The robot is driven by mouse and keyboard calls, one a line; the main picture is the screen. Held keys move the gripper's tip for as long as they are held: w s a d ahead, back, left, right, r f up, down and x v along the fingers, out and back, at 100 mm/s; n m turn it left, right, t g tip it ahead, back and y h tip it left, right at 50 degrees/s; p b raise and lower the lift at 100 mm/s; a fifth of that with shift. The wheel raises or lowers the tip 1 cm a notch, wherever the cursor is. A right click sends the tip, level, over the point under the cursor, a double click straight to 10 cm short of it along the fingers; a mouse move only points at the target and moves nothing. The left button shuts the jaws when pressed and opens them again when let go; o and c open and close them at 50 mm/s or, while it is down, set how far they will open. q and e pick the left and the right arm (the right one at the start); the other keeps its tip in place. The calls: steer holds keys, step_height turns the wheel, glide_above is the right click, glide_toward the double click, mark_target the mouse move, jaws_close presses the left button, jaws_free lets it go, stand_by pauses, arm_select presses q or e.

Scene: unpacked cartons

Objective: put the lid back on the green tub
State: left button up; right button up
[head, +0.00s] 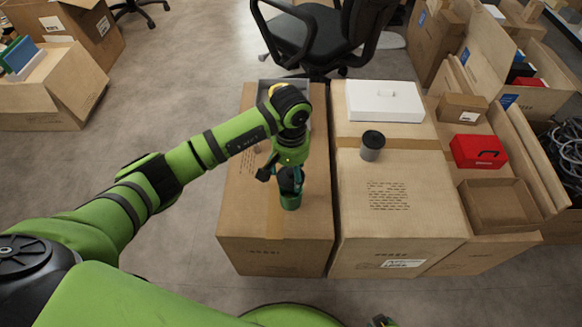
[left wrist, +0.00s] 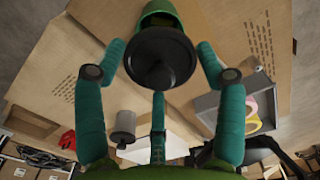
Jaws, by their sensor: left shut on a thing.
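The green tub (head: 290,202) stands on the left carton, near its front right part. It also shows at the top of the left wrist view (left wrist: 158,14), partly covered by the lid. The round black lid (left wrist: 160,62) has a knob and sits between the fingers of my left gripper (left wrist: 158,75). In the head view my left gripper (head: 288,178) is right over the tub, shut on the lid. I cannot tell whether the lid touches the tub's rim.
A grey canister with a dark top (head: 371,147) and a white box (head: 385,101) stand on the middle carton (head: 430,232). A grey tray with tape rolls (left wrist: 208,105) lies behind the gripper. A red box (head: 478,151) is at the right. The left carton's front (head: 250,225) is clear.

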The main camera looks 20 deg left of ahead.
mark_target(291, 180)
arm_select(q)
step_height(291, 180, down, 3)
steer(key=shift+f+b, duration=0.1)
steer(key=shift+b, duration=0.7)
steer(key=shift+f+b, duration=0.3)
steer(key=shift+b, duration=0.05)
steer(key=shift+f+b, duration=0.5)
arm_select(e)
steer(key=shift+s+a+r+g, duration=0.2)
steer(key=shift+s+r+g, duration=0.25)
steer(key=shift+s, duration=0.05)
steer(key=shift+s+a+r+g, duration=0.15)
steer(key=shift+s+r+g, duration=0.3)
arm_select(q)
steer(key=shift+f+b, duration=0.2)
steer(key=shift+b, duration=0.8)
arm_select(e)
steer(key=shift+s+x, duration=0.2)
steer(key=shift+x, duration=0.8)
arm_select(q)
steer(key=o, duration=0.8)
steer(key=shift+o, duration=0.3)
